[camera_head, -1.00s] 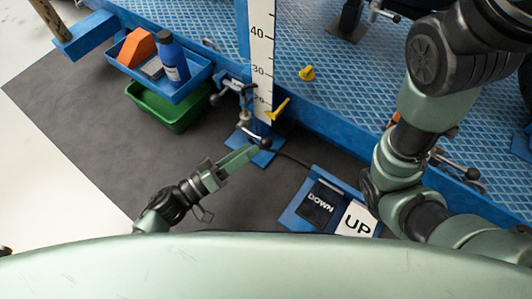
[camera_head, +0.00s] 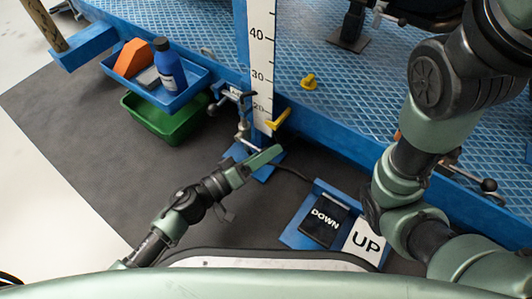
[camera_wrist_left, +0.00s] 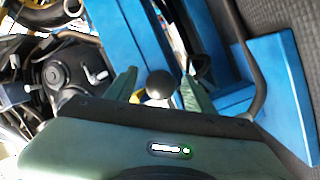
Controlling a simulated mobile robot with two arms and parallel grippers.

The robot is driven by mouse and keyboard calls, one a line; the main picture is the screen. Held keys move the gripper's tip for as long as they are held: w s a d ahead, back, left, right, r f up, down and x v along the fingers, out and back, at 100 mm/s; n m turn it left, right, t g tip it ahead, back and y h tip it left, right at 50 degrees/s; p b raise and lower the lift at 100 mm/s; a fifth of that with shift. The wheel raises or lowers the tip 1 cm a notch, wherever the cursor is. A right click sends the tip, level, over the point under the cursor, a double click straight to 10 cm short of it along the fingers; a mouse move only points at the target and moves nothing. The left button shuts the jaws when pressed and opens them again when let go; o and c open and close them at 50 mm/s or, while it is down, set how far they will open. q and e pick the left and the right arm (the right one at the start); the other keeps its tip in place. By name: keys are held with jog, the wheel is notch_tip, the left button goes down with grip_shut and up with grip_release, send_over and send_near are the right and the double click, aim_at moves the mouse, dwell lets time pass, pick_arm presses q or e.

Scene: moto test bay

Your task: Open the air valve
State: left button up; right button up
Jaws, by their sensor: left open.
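A yellow lever (camera_head: 279,119) sticks out at the foot of the white number scale on the blue lift; which part is the air valve is not certain. My left gripper (camera_head: 264,157) is just below and left of this lever, over the blue foot plate, apart from it. In the left wrist view my open left gripper (camera_wrist_left: 157,86) has a black ball knob (camera_wrist_left: 160,82) showing between its fingers; whether it touches the knob cannot be told. Some yellow shows behind the fingers there. My right arm crosses the right side of the head view; its gripper is out of view.
A foot pedal unit with DOWN (camera_head: 325,219) and UP (camera_head: 364,243) plates lies right of my left gripper. A blue tray (camera_head: 180,100) with a bottle and a green bin (camera_head: 150,118) are at left. A second yellow piece (camera_head: 309,82) is on the blue platform. Dark mat is clear at left.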

pick_arm(q)
grip_shut()
dwell(1.3)
